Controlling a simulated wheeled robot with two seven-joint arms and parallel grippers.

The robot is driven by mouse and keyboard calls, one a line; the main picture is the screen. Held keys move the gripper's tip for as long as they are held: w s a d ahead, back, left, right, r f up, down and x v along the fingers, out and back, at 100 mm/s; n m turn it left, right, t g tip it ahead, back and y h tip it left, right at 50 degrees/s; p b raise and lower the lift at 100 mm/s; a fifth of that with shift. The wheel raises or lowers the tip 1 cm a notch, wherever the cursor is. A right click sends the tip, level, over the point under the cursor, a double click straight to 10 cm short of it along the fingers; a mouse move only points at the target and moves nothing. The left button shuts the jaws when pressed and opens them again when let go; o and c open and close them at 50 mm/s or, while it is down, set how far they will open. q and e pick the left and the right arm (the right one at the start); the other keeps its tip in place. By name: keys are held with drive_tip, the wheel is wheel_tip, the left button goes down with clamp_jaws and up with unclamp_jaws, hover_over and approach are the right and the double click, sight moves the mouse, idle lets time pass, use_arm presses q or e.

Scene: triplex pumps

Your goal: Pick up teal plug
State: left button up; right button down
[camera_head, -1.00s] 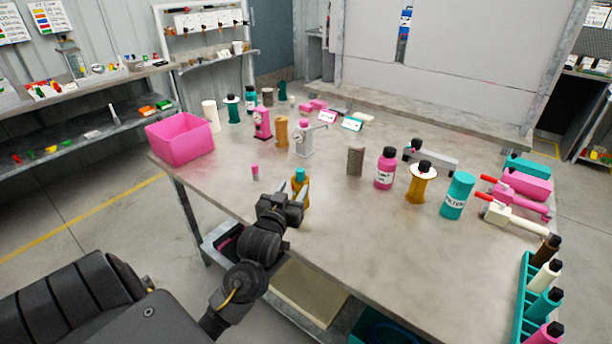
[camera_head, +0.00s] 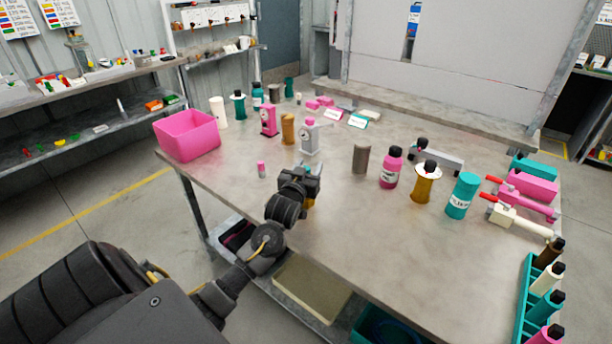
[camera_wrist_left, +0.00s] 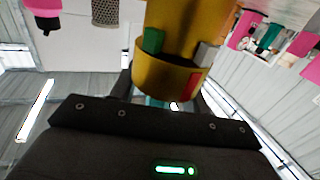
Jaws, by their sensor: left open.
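My left gripper (camera_head: 302,178) is at the near edge of the table, over a gold-coloured cylindrical body (camera_head: 311,203) that it mostly hides in the head view. In the left wrist view the gold body (camera_wrist_left: 178,40) shows large and close, with green, white and red tabs around its rim. A little of the teal plug (camera_wrist_left: 154,102) shows at the end of this body, between the open fingers of my gripper (camera_wrist_left: 160,98). My right gripper is not in view.
A small pink piece (camera_head: 261,169) stands left of my gripper, and a pink bin (camera_head: 188,136) sits at the table's left corner. A grey-brown cylinder (camera_head: 360,159) and a pink bottle (camera_head: 390,168) stand to the right. The table front between is clear.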

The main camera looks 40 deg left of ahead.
use_arm(q)
drive_tip(key=shift+c, duration=0.5)
clamp_jaws()
drive_tip(key=shift+r, duration=0.5)
wheel_tip(320, 180, up, 2)
drive_tip(key=shift+w+r+b, duration=0.1)
drive_tip(key=shift+r+b, duration=0.05)
drive_tip(key=shift+b, duration=0.15)
drive_tip(key=s+d+r, duration=0.2)
drive_tip(key=s+r, duration=0.3)
drive_tip(key=s, duration=0.1)
drive_tip(key=s+d+r+p, duration=0.1)
drive_tip(key=s+d+r, duration=0.1)
drive_tip(key=s+r, duration=0.2)
drive_tip(key=s, duration=0.3)
drive_tip(key=shift+s+d+r, duration=0.2)
drive_tip(key=shift+d+r, duration=0.1)
drive_tip(key=shift+r, duration=0.05)
